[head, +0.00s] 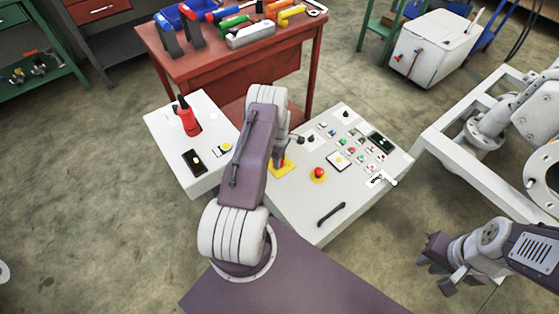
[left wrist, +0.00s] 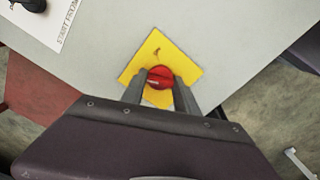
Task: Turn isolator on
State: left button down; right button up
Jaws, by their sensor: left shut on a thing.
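The isolator is a red rotary knob (left wrist: 160,76) on a yellow square plate (left wrist: 185,63) fixed to the pale control panel (head: 300,215). In the head view the yellow plate (head: 285,172) is partly hidden by my left arm. My left gripper (left wrist: 160,88) is shut on the red knob, with one finger on each side of it. A pale mark shows on the knob's face. My right gripper (head: 438,270) is at the lower right, away from the panel, with its fingers apart and empty.
The panel carries a red emergency button (head: 319,173), several small buttons and a black handle (head: 331,214). A smaller pale box (head: 170,135) with a red-and-black device stands left. A red workbench (head: 210,75) with tools is behind. A white frame (head: 450,165) stands right.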

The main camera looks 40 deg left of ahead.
pick_arm(q)
jog(key=m, duration=0.3)
jog(key=shift+m, duration=0.4)
jog(key=m, duration=0.3)
jog(key=shift+m+b, duration=0.3)
jog(key=shift+b, duration=0.1)
jog(key=m, duration=0.6)
jog(key=shift+m, duration=0.3)
jog(key=c, duration=0.9)
grip_release()
